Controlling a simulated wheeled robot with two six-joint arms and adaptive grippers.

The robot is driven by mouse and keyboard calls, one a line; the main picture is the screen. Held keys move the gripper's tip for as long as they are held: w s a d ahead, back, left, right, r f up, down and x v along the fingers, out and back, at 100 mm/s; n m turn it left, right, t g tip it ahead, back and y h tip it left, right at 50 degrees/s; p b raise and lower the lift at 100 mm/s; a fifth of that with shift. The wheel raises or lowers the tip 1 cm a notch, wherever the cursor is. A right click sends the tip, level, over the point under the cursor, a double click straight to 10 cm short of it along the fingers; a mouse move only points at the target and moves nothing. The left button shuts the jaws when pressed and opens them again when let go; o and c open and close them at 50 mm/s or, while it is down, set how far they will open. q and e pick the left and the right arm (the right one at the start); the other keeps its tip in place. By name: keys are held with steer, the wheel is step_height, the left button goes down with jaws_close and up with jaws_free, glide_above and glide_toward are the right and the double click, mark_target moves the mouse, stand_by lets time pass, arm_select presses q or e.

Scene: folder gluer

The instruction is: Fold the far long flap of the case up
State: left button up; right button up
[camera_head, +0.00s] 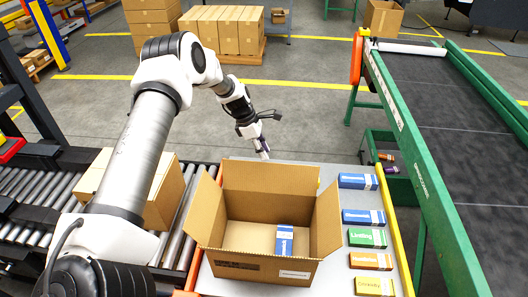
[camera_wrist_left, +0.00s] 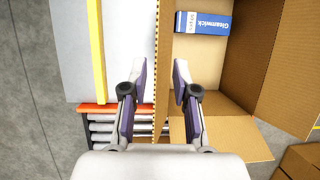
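The open brown case (camera_head: 252,238) stands on the light table with a blue and white carton (camera_head: 284,239) inside, labelled Gleamwick in the left wrist view (camera_wrist_left: 203,22). Its far long flap (camera_head: 270,177) stands up from the far wall, close to upright. The left flap (camera_head: 203,207) and right flap (camera_head: 327,222) also point up. My left gripper (camera_head: 264,152) is just beyond the far flap's top edge. In the left wrist view my gripper (camera_wrist_left: 160,75) has its fingers apart, with the far flap's edge (camera_wrist_left: 157,45) between them; I cannot tell whether either finger touches it. My right gripper is out of view.
Several small cartons (camera_head: 366,235) line the table right of the case. A yellow rail (camera_head: 397,240) and a green-framed belt conveyor (camera_head: 440,190) lie further right. A roller conveyor (camera_head: 177,235) with a closed carton (camera_head: 165,200) is at the left.

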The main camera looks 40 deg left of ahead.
arm_select(q)
steer(key=v, duration=1.1)
